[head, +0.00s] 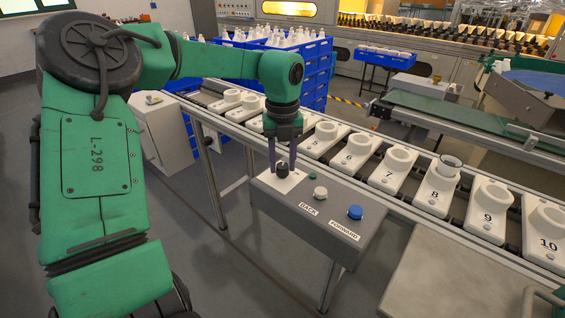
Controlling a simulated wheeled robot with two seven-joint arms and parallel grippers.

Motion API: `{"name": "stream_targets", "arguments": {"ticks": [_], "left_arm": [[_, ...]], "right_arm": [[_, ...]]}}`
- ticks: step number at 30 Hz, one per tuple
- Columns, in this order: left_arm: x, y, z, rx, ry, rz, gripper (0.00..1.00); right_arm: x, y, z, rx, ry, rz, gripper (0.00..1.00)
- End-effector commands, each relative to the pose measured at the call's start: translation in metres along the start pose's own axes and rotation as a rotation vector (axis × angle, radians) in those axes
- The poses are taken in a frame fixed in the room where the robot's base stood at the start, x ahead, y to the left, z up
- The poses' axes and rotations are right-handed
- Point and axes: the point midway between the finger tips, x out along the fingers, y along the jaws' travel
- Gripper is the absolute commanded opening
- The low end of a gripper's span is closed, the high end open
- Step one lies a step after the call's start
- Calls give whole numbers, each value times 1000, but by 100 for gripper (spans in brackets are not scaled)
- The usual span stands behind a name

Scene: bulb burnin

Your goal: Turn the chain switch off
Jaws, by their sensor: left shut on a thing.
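The chain switch is a small black knob (282,169) on a white plate (268,182) at the left end of a grey control box (318,221). My left gripper (282,163) points down over it, with its two fingers shut on the knob. The fingers partly hide the knob, and I cannot tell which way it points. To its right on the box are a small green light or button (312,177), a white button (320,193) marked BACK and a blue button (355,212) marked FORWARD. My right gripper is not in view.
Behind the box runs a chain conveyor of numbered white holders (395,170); a clear piece sits in holder 8 (436,186). Blue crates with white bulbs (290,62) stand at the back. A grey table (460,275) is at the lower right.

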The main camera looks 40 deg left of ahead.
Motion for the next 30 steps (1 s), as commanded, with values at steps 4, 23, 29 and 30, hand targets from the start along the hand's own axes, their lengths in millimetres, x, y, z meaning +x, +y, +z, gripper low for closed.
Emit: {"name": "stream_targets", "arguments": {"ticks": [4,23,29,30], "left_arm": [[-1,0,1,-71,-5,-2,0],[-1,-1,1,-139,-5,-3,0],[-1,0,1,-138,-3,-2,72],[-1,0,1,-138,-3,-2,72]], "right_arm": [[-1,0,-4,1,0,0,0],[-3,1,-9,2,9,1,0],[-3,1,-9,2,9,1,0],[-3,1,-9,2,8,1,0]]}}
